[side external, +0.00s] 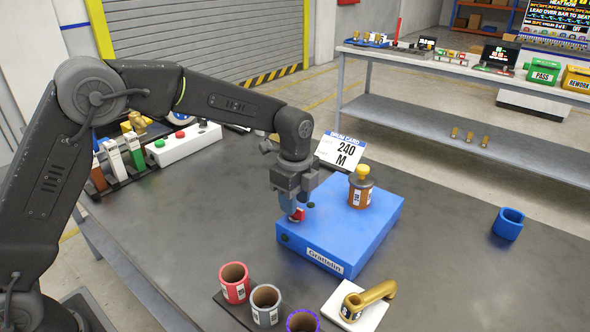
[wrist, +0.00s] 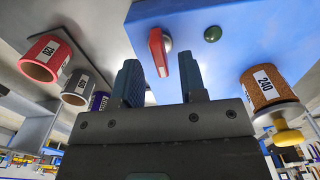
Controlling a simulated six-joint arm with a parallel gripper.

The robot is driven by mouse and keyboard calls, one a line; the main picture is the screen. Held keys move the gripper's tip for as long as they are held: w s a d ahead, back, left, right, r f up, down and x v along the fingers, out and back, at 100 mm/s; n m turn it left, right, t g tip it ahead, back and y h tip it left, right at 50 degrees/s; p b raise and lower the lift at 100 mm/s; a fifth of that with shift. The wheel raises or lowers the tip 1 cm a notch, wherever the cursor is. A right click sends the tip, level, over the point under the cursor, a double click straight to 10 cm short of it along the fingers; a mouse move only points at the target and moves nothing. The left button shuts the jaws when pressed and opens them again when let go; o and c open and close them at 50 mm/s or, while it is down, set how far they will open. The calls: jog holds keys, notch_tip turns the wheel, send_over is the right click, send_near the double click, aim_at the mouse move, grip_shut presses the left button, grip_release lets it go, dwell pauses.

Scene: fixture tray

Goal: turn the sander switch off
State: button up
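The sander (side external: 345,235) is a blue box labelled "Grattelin" on the dark table. Its red switch lever (side external: 298,214) sits on the top near the left end; in the wrist view the lever (wrist: 158,52) stands beside a silver knob-like base. A dark green round lamp or button (wrist: 213,34) is to its right. My gripper (side external: 291,206) points down over the switch. In the wrist view my gripper (wrist: 161,75) is open, with the red lever showing between and just beyond the two fingertips. Contact cannot be told.
A brown 240 sleeve (side external: 357,194) with a yellow knob stands on the sander. Red (side external: 234,283), grey (side external: 265,306) and purple-rimmed sleeves stand in front.

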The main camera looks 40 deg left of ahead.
notch_tip(320, 180, up, 12)
jog(key=shift+f, duration=0.25)
jog(key=s+a+r+n+t, duration=0.2)
jog(key=s+a+r+n, duration=0.15)
jog(key=s+n, duration=0.55)
jog(key=s+a+r+n+t, duration=0.2)
jog(key=s+a+n, duration=0.2)
jog(key=s, duration=0.8)
jog(key=s+a+f+n+t, duration=0.1)
jog(key=s+f+n, duration=0.3)
jog(key=s, duration=0.3)
jog(key=shift+f+n+t, duration=0.3)
jog(key=shift+n, duration=0.3)
